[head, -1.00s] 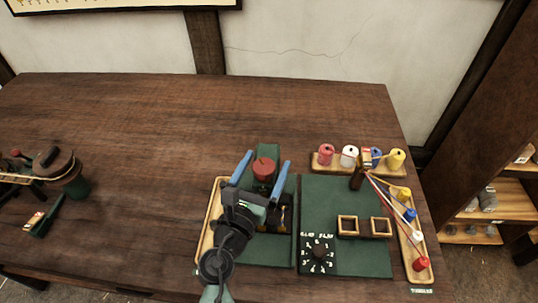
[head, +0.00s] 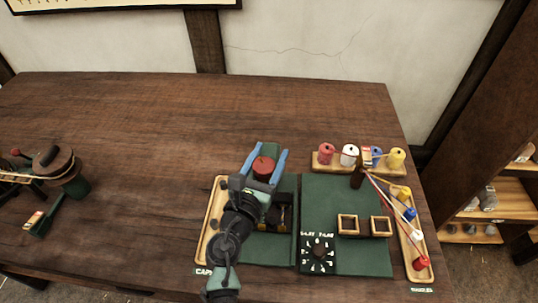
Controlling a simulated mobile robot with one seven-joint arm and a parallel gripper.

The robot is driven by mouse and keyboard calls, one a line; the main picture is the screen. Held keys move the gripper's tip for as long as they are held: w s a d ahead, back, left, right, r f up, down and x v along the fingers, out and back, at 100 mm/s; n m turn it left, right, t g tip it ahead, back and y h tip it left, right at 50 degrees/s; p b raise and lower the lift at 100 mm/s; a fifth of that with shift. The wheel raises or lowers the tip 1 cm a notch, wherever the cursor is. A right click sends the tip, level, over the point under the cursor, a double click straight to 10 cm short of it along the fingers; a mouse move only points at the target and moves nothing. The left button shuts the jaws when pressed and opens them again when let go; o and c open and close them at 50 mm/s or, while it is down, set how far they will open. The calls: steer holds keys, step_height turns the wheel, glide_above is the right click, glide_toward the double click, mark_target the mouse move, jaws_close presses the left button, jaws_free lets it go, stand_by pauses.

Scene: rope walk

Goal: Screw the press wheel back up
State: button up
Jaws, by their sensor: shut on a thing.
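The press wheel (head: 263,167) is a round red knob on top of the dark green press (head: 268,150), left of the green board. My gripper (head: 265,162) reaches over the press from the front, with one blue finger on each side of the red wheel. The fingers are shut on the wheel's rim. My wrist and arm hide the front of the press and part of the dark box below it.
A wooden tray (head: 212,238) lies left of the press. The green board (head: 325,200) bears a black dial (head: 319,250) and two small wooden frames. Coloured spools stand on a rack (head: 320,167) behind. The table's back left is clear.

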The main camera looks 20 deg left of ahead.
steer(key=shift+c, duration=0.6)
